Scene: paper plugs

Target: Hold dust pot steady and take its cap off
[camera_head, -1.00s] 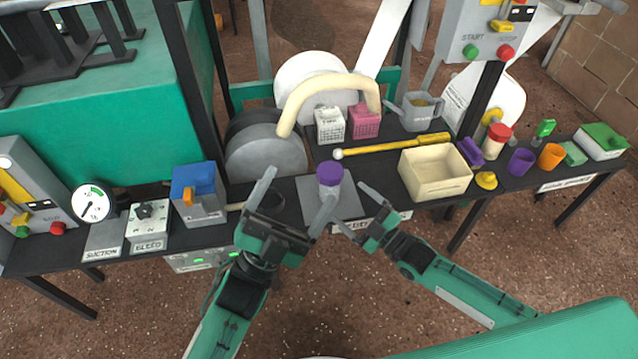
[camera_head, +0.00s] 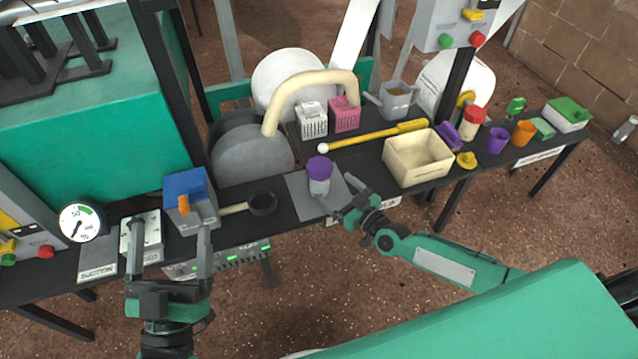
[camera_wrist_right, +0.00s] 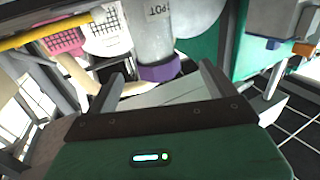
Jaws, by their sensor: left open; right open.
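The dust pot (camera_head: 319,186) is a pale grey cylinder with a purple cap (camera_head: 319,167). It stands upright on a grey mat (camera_head: 300,205) at the bench's front edge. My right gripper (camera_head: 343,197) is open just right of the pot. In the right wrist view the pot (camera_wrist_right: 160,30), lettered "POT", and its cap (camera_wrist_right: 162,72) appear upside down, between the open fingertips (camera_wrist_right: 162,78) in the picture. I cannot tell whether they touch it. My left gripper (camera_head: 170,235) is open and empty, well left of the pot, in front of the bleed box.
A black round scoop (camera_head: 262,202) lies left of the mat. A blue-topped box (camera_head: 187,190) and a bleed box (camera_head: 141,240) are further left. A yellow rod (camera_head: 375,138) lies behind the pot. A cream bin (camera_head: 418,165) stands to its right.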

